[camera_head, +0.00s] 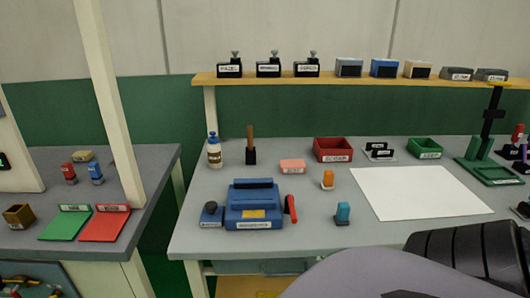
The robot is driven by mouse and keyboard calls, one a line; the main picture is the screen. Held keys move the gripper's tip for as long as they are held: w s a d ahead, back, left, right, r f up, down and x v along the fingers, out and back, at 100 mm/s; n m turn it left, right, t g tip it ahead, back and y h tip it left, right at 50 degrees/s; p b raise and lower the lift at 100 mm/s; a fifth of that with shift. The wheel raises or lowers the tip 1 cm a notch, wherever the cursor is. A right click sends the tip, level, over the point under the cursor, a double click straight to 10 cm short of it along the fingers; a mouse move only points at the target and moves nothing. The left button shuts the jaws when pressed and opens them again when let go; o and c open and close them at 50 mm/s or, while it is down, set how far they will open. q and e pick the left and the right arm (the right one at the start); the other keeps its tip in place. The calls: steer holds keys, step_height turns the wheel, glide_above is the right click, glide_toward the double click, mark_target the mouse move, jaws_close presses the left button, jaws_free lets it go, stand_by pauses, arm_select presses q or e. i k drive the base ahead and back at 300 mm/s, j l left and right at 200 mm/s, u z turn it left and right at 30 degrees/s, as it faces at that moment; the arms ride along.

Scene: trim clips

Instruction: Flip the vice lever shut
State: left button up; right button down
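The blue vice (238,212) sits on the grey workbench, left of its middle, with a dark bar across its back, a yellow label on top and a white label on its front. A red lever (291,207) stands at the vice's right side, tilted a little off upright. I cannot tell from this view how far the lever is turned or whether the vice's jaws touch. Neither of my grippers shows in the head view.
Large grey and black ribbed shapes hide the bench's front right.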

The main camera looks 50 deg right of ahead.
mark_target(291, 214)
steer(key=z, duration=1.85)
